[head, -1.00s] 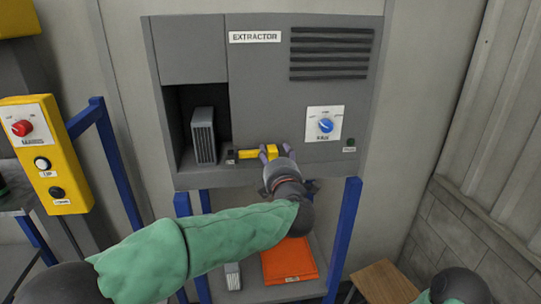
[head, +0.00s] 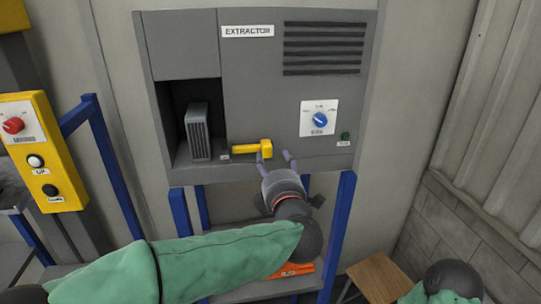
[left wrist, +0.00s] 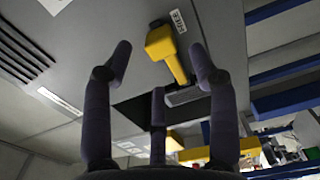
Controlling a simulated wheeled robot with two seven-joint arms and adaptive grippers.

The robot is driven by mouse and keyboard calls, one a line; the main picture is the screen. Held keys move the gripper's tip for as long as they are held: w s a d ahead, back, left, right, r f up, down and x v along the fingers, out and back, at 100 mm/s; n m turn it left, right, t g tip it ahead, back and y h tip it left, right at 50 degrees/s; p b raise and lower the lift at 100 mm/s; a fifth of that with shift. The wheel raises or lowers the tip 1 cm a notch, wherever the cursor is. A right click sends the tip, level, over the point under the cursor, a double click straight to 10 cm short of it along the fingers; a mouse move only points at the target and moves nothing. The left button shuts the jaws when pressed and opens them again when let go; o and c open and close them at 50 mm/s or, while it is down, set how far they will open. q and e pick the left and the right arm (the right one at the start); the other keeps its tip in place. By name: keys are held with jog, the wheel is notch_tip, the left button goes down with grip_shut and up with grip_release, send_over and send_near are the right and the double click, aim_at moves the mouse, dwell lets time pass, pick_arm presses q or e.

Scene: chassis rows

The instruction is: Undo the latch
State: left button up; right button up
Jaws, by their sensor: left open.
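The yellow latch handle (head: 250,148) lies about level on the grey extractor front (head: 262,90), just right of its dark open bay. My left gripper (head: 276,160) is open and empty, just below and right of the handle's thick end. One finger shows close under that end; I cannot tell whether it touches. In the left wrist view the yellow handle (left wrist: 168,52) appears beyond and between the spread fingers (left wrist: 158,68). My right gripper is out of view; only part of my right arm shows at the lower right.
A grey finned block (head: 198,131) stands in the open bay (head: 172,110). A blue knob (head: 320,119) and a green button (head: 346,135) sit right of the latch. A yellow control box (head: 40,150) is at left. Blue legs and an orange item (head: 292,269) are below.

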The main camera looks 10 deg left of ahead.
pick_arm(q)
jog(key=v, duration=0.5)
jog(key=shift+w+f, duration=0.15)
jog(key=w+f+m+g+h+b, duration=0.1)
jog(key=w+f+m+h+b, duration=0.2)
jog(key=f, duration=1)
jog(key=w+f+m+g+b, duration=0.1)
jog(key=w+f+m+b, duration=0.3)
jog(key=f, duration=0.8)
notch_tip(320, 180, down, 26)
jog(key=s+a+m+g+h+b, duration=0.2)
jog(key=a+m+g+b, duration=0.15)
jog(key=m+b, duration=0.3)
jog(key=s+a+f+m+g+h+b, duration=0.15)
jog(key=s+f, duration=0.25)
jog(key=f, duration=0.4)
jog(key=s+f+g+b, duration=0.3)
jog(key=s+f, duration=0.2)
jog(key=f, duration=0.3)
jog(key=s+a+f+m+g+h+b, duration=0.15)
jog(key=s+f, duration=0.25)
jog(key=f, duration=0.5)
jog(key=s+f+m+g+h+b, duration=0.1)
jog(key=s+f+g+b, duration=0.4)
jog(key=s+f, duration=0.7)
jog(key=s+m, duration=0.1)
jog(key=s, duration=0.2)
jog(key=shift+s+d, duration=0.4)
